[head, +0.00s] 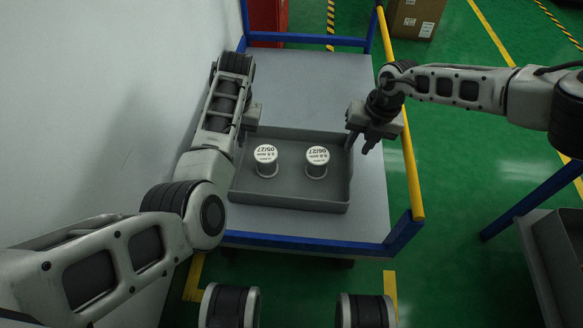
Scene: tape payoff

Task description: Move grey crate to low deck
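The grey crate (290,202) sits on the grey top of a blue-framed cart (370,205) in the middle of the head view. Two white-topped spools, a left one (265,154) and a right one (317,156), stand upright in it. My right gripper (358,143) is at the crate's right wall, near its far corner. Its fingers look apart, one on each side of the wall. My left gripper (242,135) is at the crate's far left corner; its fingers are mostly hidden by my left arm. I cannot tell which surface is the low deck.
A yellow rail (402,120) runs along the cart's right side. A blue bar (535,198) and a grey bin-like object (562,250) are at the lower right. A cardboard box (415,17) stands behind. A white wall is on the left. The cart top is bare behind the crate.

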